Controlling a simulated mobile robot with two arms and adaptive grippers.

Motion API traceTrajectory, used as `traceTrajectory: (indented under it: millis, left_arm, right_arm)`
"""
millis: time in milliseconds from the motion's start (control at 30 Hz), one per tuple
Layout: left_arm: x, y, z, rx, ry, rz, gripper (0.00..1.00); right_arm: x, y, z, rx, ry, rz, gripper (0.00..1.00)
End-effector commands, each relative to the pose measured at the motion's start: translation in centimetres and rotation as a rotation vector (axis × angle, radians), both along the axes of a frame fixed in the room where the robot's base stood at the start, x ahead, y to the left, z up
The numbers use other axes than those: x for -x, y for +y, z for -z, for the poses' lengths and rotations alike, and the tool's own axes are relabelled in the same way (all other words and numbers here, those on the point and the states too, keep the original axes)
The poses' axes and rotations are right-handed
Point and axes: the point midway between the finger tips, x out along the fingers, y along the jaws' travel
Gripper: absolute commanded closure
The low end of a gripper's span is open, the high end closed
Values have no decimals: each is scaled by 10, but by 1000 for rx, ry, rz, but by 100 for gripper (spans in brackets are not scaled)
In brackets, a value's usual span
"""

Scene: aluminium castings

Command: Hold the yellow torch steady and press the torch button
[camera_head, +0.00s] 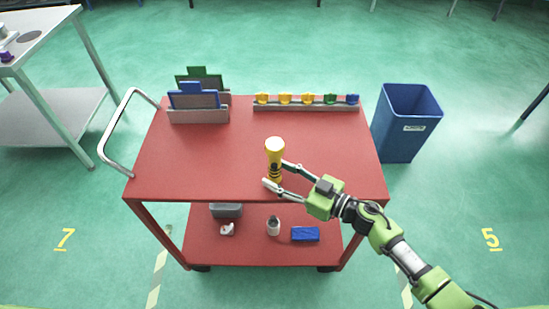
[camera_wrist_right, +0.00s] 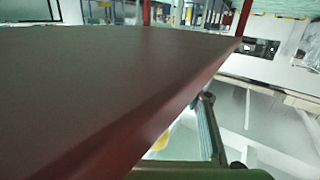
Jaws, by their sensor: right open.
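The yellow torch (camera_head: 275,148) stands upright near the front edge of the red cart top, its wide head up and a darker band low on its body. My right gripper (camera_head: 276,174) reaches in from the right with its fingers spread at the torch's lower part. One finger is beside the torch and the other is in front of its base; I cannot tell whether they touch it. In the right wrist view a yellow patch (camera_wrist_right: 161,142) shows beside the gripper finger, mostly hidden by the cart edge. The torch button cannot be made out. My left gripper is not in view.
The red cart (camera_head: 190,165) has a grey rack with colored pieces (camera_head: 307,103) and upright blue and green panels (camera_head: 195,97) at the back. A blue bin (camera_head: 408,125) stands on the right. Small items, including a blue block (camera_head: 305,234), lie on the lower shelf.

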Motion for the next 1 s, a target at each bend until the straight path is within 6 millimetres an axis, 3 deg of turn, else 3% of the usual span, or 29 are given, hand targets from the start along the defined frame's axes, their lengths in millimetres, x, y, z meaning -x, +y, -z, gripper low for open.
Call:
traceTrajectory:
  millis: [367,400,533,1000]
  left_arm:
    - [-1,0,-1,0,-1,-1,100]
    - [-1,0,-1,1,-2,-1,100]
    - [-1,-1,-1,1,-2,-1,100]
    - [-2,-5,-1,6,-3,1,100]
  right_arm:
    - [-3,4,1,0,0,0,55]
    - [-3,4,1,0,0,0,58]
    - [-3,4,1,0,0,0,90]
    - [-3,4,1,0,0,0,90]
